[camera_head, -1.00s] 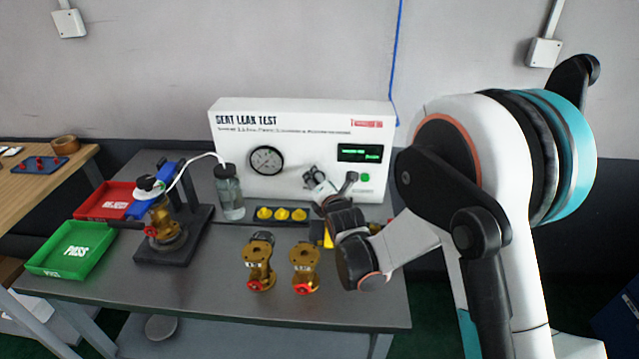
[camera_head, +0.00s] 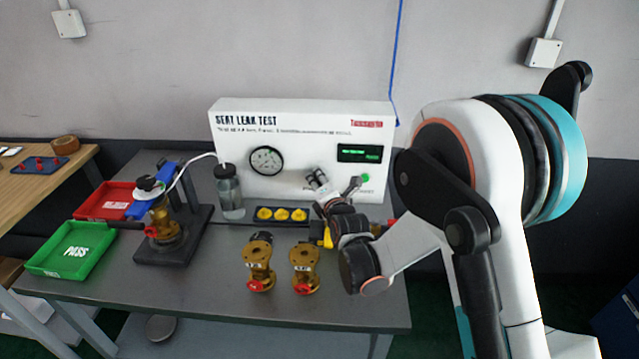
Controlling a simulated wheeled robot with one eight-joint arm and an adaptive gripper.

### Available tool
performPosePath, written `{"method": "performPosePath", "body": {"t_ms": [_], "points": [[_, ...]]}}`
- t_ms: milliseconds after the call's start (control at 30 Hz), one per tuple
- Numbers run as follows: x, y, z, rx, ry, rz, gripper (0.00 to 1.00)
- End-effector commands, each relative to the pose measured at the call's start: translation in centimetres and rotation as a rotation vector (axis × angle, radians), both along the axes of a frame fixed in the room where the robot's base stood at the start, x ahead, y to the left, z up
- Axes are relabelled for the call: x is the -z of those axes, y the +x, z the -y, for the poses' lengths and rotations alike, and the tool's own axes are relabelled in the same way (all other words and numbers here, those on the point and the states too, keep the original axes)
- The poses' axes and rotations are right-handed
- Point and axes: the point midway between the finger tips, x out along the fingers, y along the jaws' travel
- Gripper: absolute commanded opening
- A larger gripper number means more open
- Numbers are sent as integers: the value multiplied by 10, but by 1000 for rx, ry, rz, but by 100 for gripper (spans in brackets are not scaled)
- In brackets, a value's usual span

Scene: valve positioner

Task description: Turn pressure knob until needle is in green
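The white seat leak test box (camera_head: 225,135) stands at the back of the table. Its round pressure gauge (camera_head: 267,160) is on the left of the front panel; the needle and any green band are too small to read. I cannot tell whether the fingers are open, shut or touching anything.
A green display (camera_head: 360,153) and green button (camera_head: 365,177) are on the panel's right. A bottle (camera_head: 229,192) stands left of my gripper. Yellow caps (camera_head: 281,214) and two brass valves (camera_head: 257,265) sit in front. A clamped valve (camera_head: 162,222) and green tray (camera_head: 70,250) are left.

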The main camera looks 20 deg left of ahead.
Motion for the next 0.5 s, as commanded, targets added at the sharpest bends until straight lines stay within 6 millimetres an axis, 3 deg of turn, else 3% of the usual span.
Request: {"method": "performPosePath", "body": {"t_ms": [33, 67, 500], "points": [[0, 0, 0, 0, -1, -1, 47], [0, 0, 0, 0, -1, -1, 54], [-1, -5, 3, 0, -1, 1, 54]]}}
